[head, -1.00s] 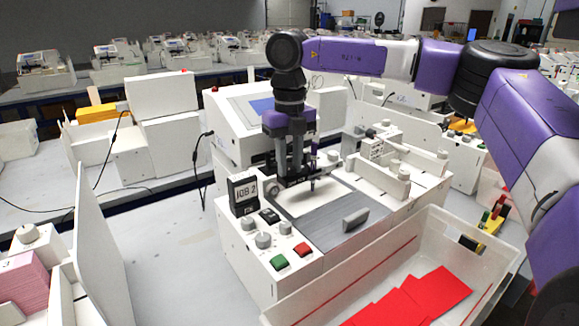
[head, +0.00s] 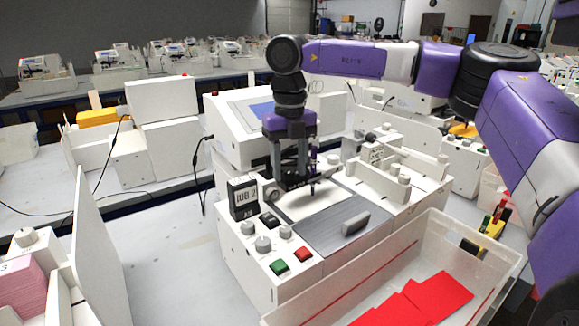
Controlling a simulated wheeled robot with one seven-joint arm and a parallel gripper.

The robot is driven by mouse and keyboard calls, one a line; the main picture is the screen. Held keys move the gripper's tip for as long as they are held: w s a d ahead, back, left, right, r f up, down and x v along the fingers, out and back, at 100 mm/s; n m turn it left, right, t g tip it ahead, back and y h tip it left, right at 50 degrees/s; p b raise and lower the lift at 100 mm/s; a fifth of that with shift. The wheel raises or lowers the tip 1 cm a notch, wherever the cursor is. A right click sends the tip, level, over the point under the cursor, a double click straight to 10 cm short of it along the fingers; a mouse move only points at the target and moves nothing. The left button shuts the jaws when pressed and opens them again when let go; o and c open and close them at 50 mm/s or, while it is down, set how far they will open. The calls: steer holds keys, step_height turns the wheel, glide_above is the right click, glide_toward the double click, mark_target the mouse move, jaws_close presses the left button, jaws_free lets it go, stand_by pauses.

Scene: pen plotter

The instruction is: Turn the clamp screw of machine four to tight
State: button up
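The plotter (head: 262,282) in front of me is a white machine with a grey slatted bed (head: 335,222) and a small "JOB 2" sign. I see no machine number on it. Its dark pen carriage (head: 314,186) stands over the rear of the bed. My gripper (head: 290,178) points straight down at the left part of this carriage. Its two grey fingers show a gap between them higher up, but their tips merge with dark parts. I cannot make out the clamp screw, nor whether the fingers hold it.
A clear bin (head: 395,262) with red sheets (head: 440,292) stands close in front of the plotter. Green (head: 279,267) and red buttons (head: 302,254) and grey knobs are on the plotter's front left. A white upright panel (head: 97,245) stands at left, with bare table between.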

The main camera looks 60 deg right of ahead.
mark_target(289, 171)
step_height(289, 171, up, 8)
steer(key=shift+f, duration=0.1)
stand_by(0.5)
stand_by(0.4)
